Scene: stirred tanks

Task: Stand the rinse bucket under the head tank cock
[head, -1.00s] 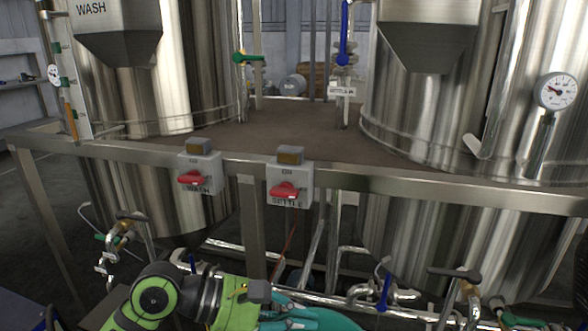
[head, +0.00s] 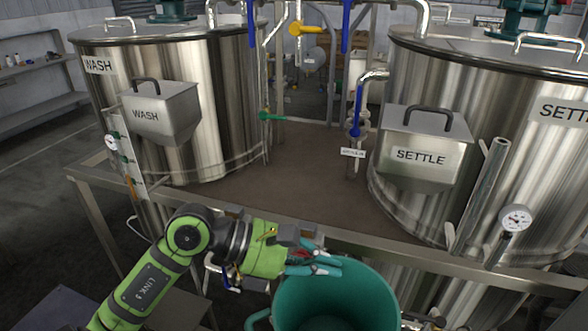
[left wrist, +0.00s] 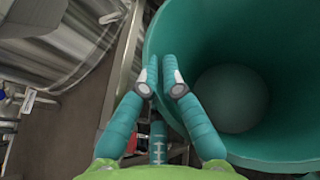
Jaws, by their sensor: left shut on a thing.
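The teal rinse bucket (head: 375,290) is at the bottom centre of the head view, open side up, with a loop handle (head: 258,319) at its left. My left gripper (head: 322,264) is shut on its rim. In the left wrist view, the fingers (left wrist: 161,84) lie either side of the bucket wall (left wrist: 235,60), and the bucket looks empty inside. The bucket's base is hidden in the head view. Blue-levered cocks (head: 356,112) and a yellow-handled one (head: 308,28) show between the tanks; I cannot tell which is the head tank cock. My right gripper is out of view.
The WASH tank (head: 215,95) stands at the left and the SETTLE tank (head: 500,110) at the right. A brown deck (head: 290,180) with a metal edge rail (head: 400,247) lies between them, beyond the bucket. Its middle is mostly clear.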

